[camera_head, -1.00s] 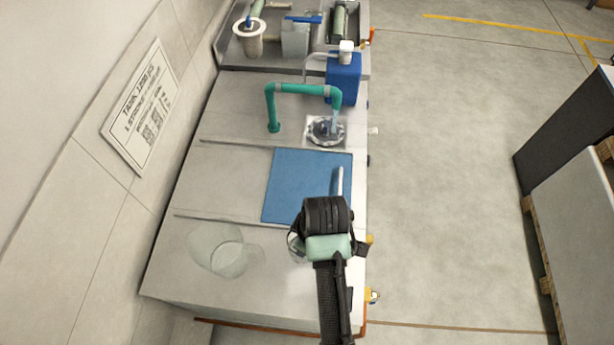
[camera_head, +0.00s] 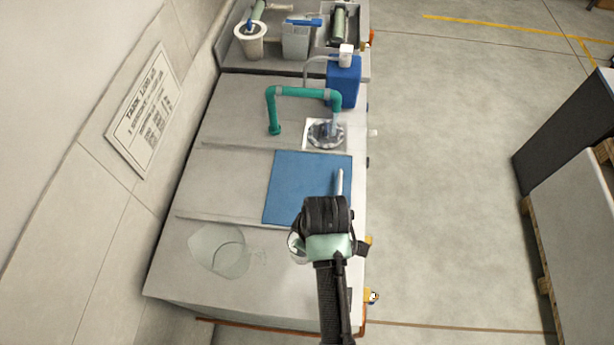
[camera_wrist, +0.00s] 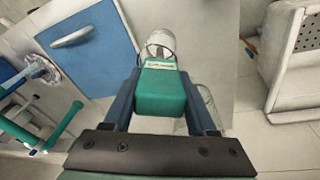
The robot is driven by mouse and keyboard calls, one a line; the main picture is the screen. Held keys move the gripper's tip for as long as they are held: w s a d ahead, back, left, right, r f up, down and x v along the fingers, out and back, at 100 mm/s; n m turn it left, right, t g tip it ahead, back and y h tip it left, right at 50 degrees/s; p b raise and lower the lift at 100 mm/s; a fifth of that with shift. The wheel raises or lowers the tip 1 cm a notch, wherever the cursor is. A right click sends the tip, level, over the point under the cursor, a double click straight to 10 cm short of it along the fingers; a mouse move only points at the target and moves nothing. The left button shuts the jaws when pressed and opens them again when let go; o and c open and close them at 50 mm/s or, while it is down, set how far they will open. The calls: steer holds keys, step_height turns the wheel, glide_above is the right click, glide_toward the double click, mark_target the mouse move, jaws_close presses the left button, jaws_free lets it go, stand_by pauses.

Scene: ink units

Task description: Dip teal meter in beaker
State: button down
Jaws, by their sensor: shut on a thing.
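The teal meter (camera_wrist: 162,92) is between the two blue fingers of my gripper (camera_wrist: 160,84), which is shut on it, in the wrist view. Beyond the meter's far end stands a clear, round vessel (camera_wrist: 160,40) with a pale rim. From this angle I cannot tell whether the meter touches it or is over it. In the head view my arm covers the meter and most of this vessel; a pale edge (camera_head: 296,243) shows left of my wrist.
A blue mat (camera_head: 295,190) bears a pale rod-like thing (camera_head: 339,183). Behind it are a teal pipe tap (camera_head: 300,92), a drain (camera_head: 325,134) and a blue container (camera_head: 343,82). Bare bench (camera_head: 185,282) lies around the glass beaker.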

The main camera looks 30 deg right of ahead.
step_height(320, 180, up, 9)
steer(key=p, duration=0.8)
steer(key=shift+r, duration=1.1)
